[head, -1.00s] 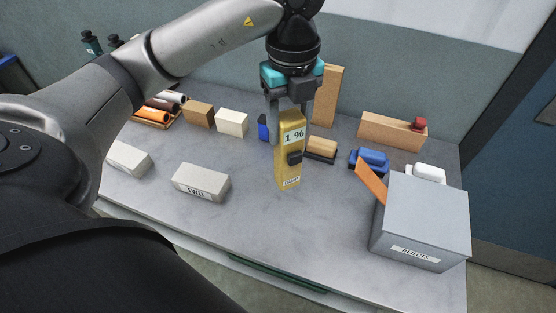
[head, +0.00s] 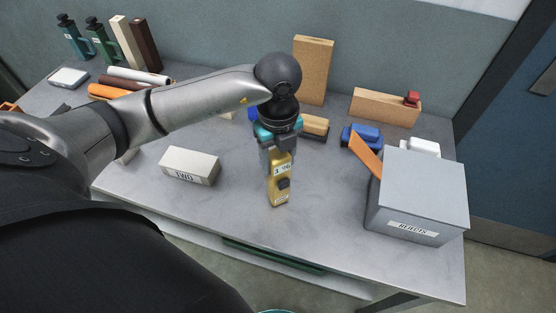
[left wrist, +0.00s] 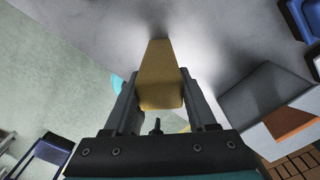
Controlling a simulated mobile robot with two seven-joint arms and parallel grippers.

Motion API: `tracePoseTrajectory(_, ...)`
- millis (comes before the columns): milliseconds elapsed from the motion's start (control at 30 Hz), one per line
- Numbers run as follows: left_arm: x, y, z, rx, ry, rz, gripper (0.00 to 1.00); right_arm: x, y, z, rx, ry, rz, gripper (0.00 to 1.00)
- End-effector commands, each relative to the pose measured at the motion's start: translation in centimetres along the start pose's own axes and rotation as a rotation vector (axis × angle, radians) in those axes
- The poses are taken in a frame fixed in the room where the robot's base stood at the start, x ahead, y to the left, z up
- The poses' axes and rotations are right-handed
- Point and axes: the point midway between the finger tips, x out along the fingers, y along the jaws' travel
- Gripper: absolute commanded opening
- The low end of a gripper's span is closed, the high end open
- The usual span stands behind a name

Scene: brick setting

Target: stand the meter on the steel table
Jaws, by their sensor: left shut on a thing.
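The meter (head: 280,187) is a tall yellow block with a white number label, a dark knob and a small label near its foot. It is upright over the grey table top (head: 320,225), in front of the middle. My left gripper (head: 278,153) comes from above and is shut on its upper part. In the left wrist view, the meter (left wrist: 160,72) sits between the two fingers (left wrist: 158,95) with its far end near the grey surface. I cannot tell whether its foot touches the table. My right gripper is not in view.
A white brick marked TWO (head: 190,166) lies left of the meter. A grey REJECTS box (head: 418,190) stands at the right with an orange board (head: 367,155) leaning by it. Blue, tan and wooden blocks line the back. The table front around the meter is clear.

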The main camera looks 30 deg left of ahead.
Motion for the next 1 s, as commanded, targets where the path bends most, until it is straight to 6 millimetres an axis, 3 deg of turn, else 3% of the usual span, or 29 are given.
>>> tracePoseTrajectory(400,0.85,-0.03,0.03,0.001,-0.001,-0.002,0.0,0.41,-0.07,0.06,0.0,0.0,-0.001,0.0)
tracePoseTrajectory(433,0.83,0.0,0.02,0.001,-0.001,-0.001,0.59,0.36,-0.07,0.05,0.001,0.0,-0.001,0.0)
tracePoseTrajectory(700,0.75,0.01,0.03,0.0,-0.001,0.0,0.87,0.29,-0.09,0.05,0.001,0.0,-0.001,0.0)
tracePoseTrajectory(1000,0.4,0.0,0.04,0.0,-0.001,-0.001,0.87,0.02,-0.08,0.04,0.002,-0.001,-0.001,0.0)
